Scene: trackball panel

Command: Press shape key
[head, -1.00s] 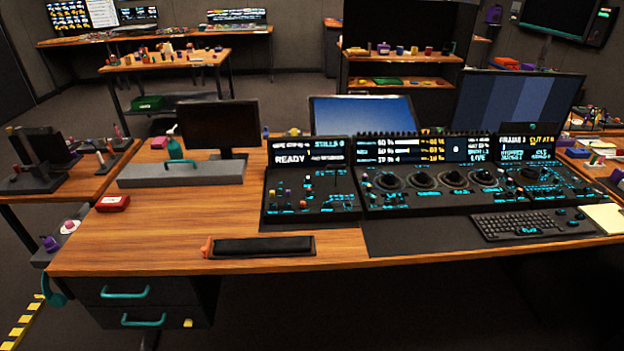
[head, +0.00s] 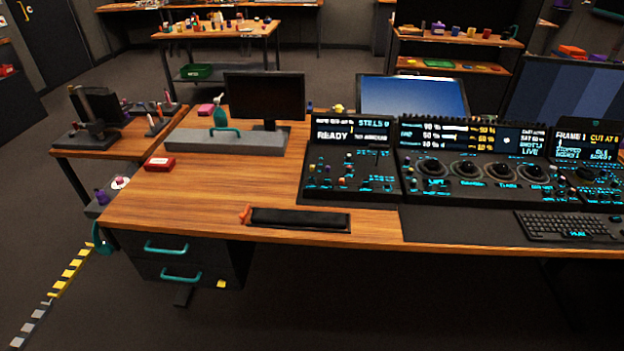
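The trackball panel (head: 480,190) stands on the wooden desk, right of centre in the head view, with several dark trackballs, glowing cyan labels and lit displays along its top. A smaller panel section (head: 350,185) with small knobs and keys and a display reading "READY" joins it on the left. The lettering on the keys is too small to read, so I cannot tell which one is the shape key. Neither of my grippers is in the head view.
A dark padded bar (head: 300,219) lies near the desk's (head: 225,190) front edge. A keyboard (head: 570,227) lies in front of the panel. Floor in front is clear.

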